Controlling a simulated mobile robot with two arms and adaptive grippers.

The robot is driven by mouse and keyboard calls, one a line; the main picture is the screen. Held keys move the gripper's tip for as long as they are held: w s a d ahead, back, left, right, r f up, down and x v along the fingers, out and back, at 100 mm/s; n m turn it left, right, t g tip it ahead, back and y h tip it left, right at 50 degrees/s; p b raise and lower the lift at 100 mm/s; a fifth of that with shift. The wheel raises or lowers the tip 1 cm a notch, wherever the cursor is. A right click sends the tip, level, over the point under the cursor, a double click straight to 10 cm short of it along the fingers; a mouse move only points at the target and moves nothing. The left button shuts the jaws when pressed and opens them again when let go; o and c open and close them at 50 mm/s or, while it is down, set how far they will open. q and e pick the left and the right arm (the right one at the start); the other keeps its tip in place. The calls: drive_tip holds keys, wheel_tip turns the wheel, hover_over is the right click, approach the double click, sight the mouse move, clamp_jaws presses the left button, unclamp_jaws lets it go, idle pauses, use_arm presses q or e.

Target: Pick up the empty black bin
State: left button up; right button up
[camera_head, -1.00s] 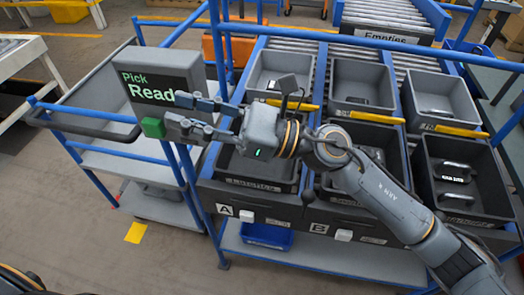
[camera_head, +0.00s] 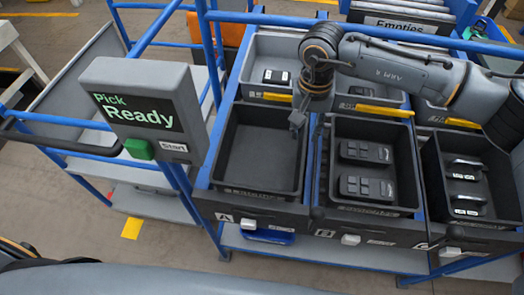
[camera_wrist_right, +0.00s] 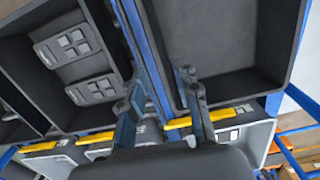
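The empty black bin (camera_head: 262,150) sits in the front row at the left, above label A (camera_head: 225,217). Its floor is bare. It also shows at the upper right in the right wrist view (camera_wrist_right: 245,40). My right gripper (camera_head: 306,121) reaches down from above at the bin's right wall, near its far right corner. In the right wrist view its two fingers (camera_wrist_right: 160,85) are apart, with the bin's side and a blue rail between them. I cannot tell whether they touch the wall. My left gripper is not in view.
The bin above label B (camera_head: 370,125) holds two dark devices, and the bin at the right (camera_head: 435,165) holds two more. Grey bins with yellow strips stand behind. The "Pick Ready" screen (camera_head: 140,110) with its green button (camera_head: 138,149) stands at the left. The Empties lane (camera_head: 400,27) is at the back.

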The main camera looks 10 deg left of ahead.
sight(302, 148)
drive_tip(key=f, duration=0.2)
drive_tip(key=f+p, duration=0.1)
drive_tip(key=f, duration=0.1)
drive_tip(key=shift+w+f, duration=0.2)
drive_tip(key=shift+f, duration=0.1)
drive_tip(key=f+p, duration=0.1)
drive_tip(key=f, duration=0.2)
drive_tip(key=shift+w+d+f+p, duration=0.2)
drive_tip(key=shift+f+p, duration=0.1)
drive_tip(key=shift+p, duration=0.1)
drive_tip(key=shift+f, duration=0.3)
clamp_jaws()
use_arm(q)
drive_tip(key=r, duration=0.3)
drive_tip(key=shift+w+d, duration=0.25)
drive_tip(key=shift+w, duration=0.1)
